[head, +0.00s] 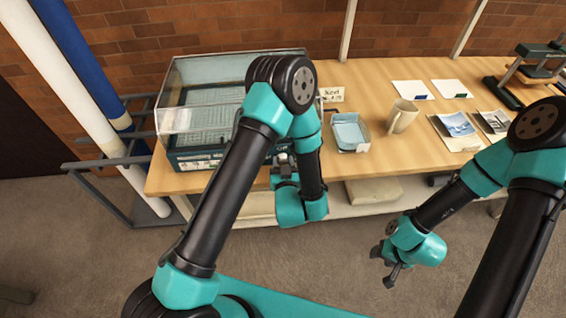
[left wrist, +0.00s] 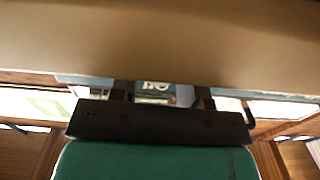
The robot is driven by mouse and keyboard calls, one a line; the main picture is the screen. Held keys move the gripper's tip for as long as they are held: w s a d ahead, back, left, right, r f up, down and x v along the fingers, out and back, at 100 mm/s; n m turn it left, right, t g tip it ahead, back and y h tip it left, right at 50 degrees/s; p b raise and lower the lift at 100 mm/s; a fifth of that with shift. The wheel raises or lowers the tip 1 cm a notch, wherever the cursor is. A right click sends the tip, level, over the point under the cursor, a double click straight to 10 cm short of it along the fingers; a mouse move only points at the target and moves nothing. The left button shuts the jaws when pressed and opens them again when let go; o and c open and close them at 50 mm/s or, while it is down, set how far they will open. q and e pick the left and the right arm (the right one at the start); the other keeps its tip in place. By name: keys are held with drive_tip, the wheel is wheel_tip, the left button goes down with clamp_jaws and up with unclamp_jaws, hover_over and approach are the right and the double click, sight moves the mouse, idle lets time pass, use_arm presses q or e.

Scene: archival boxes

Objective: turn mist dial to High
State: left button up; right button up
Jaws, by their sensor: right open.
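A clear-lidded chamber with a dark teal base (head: 198,163) stands at the table's left end. Pale labels show along its front. I cannot make out the mist dial; my left arm covers the base's right front part. My left gripper (head: 284,161) is at the right end of that front, partly hidden by its own arm. In the left wrist view its two fingers (left wrist: 163,92) stand apart, with a small pale lettered patch (left wrist: 155,87) showing between them. Whether they touch anything cannot be seen. My right gripper (head: 384,267) is open and empty, low in front of the table.
On the wooden table (head: 385,75) are a blue tray (head: 350,132), a beige mug (head: 402,116), white cards (head: 410,90), photos (head: 457,125) and a dark press-like stand (head: 535,70). A small sign (head: 331,94) stands behind the tray. A box lies on the lower shelf.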

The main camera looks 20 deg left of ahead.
use_arm(q)
drive_tip(key=o, duration=0.4)
drive_tip(key=v, duration=1.7)
drive_tip(key=shift+s+d, duration=0.15)
drive_tip(key=w+a+f+n+g+h, duration=0.1)
drive_tip(key=w+a+f+g+h, duration=0.15)
drive_tip(key=a+f+g, duration=0.35)
drive_tip(key=w+a+f+g+h, duration=0.1)
drive_tip(key=w+f+g+h, duration=0.15)
drive_tip(key=f, duration=0.45)
drive_tip(key=s+a+f+m+g+h, duration=0.2)
drive_tip(key=s+a+g+h, duration=0.3)
drive_tip(key=a+g, duration=0.1)
drive_tip(key=shift+s+a+m+g, duration=0.3)
drive_tip(key=shift+a+m+g, duration=0.1)
drive_tip(key=shift+g, duration=0.35)
